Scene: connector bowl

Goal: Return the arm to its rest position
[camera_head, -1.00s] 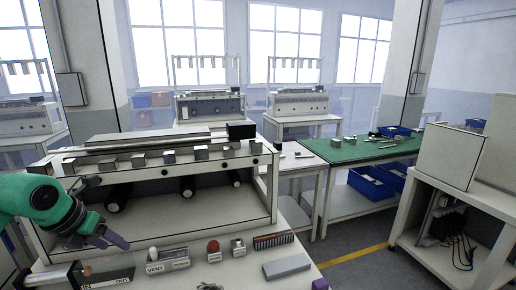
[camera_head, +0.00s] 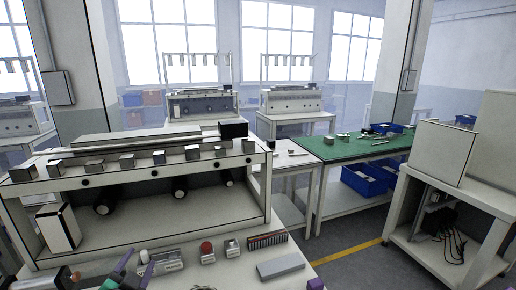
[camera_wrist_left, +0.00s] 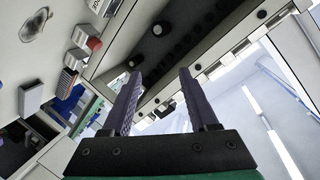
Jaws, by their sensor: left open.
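My left gripper (camera_head: 130,272) shows at the bottom edge of the head view, low over the front of the workbench, with purple fingers and a green part. In the left wrist view its two purple fingers (camera_wrist_left: 160,80) stand apart with nothing between them. Most of the left arm is outside the head view.
A bench with a raised shelf (camera_head: 135,172) carries several metal blocks. On its front lie a red-topped part (camera_head: 206,247), a connector strip (camera_head: 267,240) and a grey block (camera_head: 281,268). A white box (camera_head: 58,228) stands at left. A green-topped table (camera_head: 345,150) is farther back.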

